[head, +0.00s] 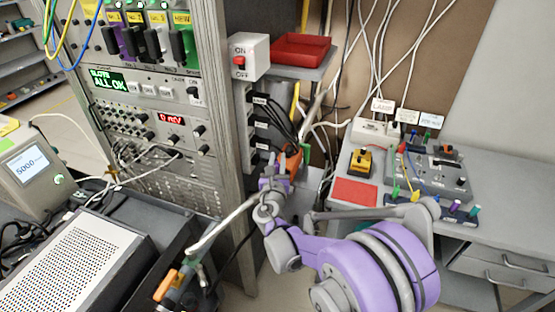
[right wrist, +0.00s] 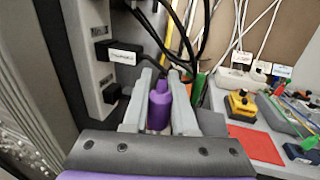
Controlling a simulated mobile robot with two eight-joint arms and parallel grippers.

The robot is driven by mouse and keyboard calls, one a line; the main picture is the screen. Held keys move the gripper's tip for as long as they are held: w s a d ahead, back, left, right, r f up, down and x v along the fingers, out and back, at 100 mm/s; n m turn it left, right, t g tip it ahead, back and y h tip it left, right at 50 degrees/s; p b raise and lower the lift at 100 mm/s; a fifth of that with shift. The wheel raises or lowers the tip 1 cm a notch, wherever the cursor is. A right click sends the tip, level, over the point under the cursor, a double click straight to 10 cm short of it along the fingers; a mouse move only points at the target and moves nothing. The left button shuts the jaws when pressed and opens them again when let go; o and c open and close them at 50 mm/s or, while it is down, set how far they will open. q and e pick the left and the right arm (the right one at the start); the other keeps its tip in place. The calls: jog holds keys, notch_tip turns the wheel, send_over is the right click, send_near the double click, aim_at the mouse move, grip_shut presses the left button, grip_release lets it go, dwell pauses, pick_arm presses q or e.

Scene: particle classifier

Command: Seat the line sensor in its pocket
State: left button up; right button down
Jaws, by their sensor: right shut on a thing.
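My right gripper (head: 277,178) reaches toward the side of the tall rack in the head view. In the right wrist view its two pale fingers (right wrist: 158,100) are shut on a purple, bottle-shaped piece (right wrist: 159,106) with a narrower neck pointing away from me. I cannot tell from its looks whether this is the line sensor. A grey strip on the rack's side (right wrist: 96,45) carries black plugs, one with a white label (right wrist: 123,56), left of the held piece. The label is too small to read. I cannot make out the pocket.
Black cables hang just beyond the gripper. The rack front (head: 180,130) stands to the left. On the right bench are a red mat (head: 355,192), a yellow-and-black button box (head: 359,162) and a grey instrument (head: 435,175). A red tray (head: 301,48) is on a shelf behind.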

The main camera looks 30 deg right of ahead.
jog(key=shift+f+b, duration=0.8)
jog(key=shift+f, duration=0.3)
jog(key=c, duration=0.6)
grip_release()
jog(key=shift+c, duration=0.2)
jog(key=b+v, duration=0.1)
jog(key=v, duration=0.9)
jog(key=shift+s+a+r, duration=0.1)
jog(key=shift+s+a, duration=0.1)
jog(key=shift+s, duration=0.15)
